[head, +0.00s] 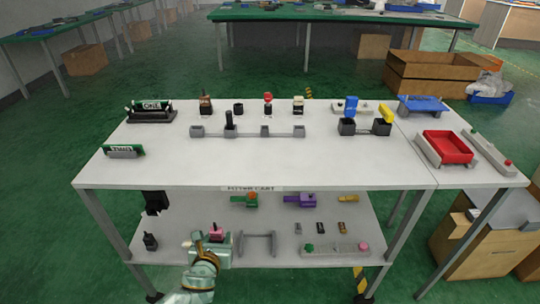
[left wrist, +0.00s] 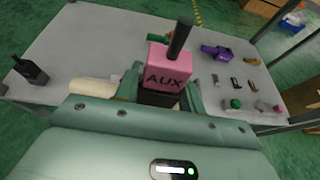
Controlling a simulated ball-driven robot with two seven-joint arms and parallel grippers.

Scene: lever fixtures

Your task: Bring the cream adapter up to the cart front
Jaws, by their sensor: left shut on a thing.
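My left gripper (head: 214,247) is low at the front of the cart's lower shelf. It is shut on a pink block marked AUX (left wrist: 168,72), which has a dark rod on top and a dark part below. The pink block also shows in the head view (head: 216,235). A cream rounded piece (left wrist: 94,87) lies just outside the left finger in the wrist view; I cannot tell whether this is the adapter. A small cream-topped piece (head: 298,105) stands at the back of the cart's top (head: 160,165). My right gripper is not in view.
The lower shelf holds a dark piece (head: 150,242), a grey frame (head: 257,246), a purple piece (head: 300,201) and a grey strip with knobs (head: 335,249). A red tray (head: 445,148) sits at right.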

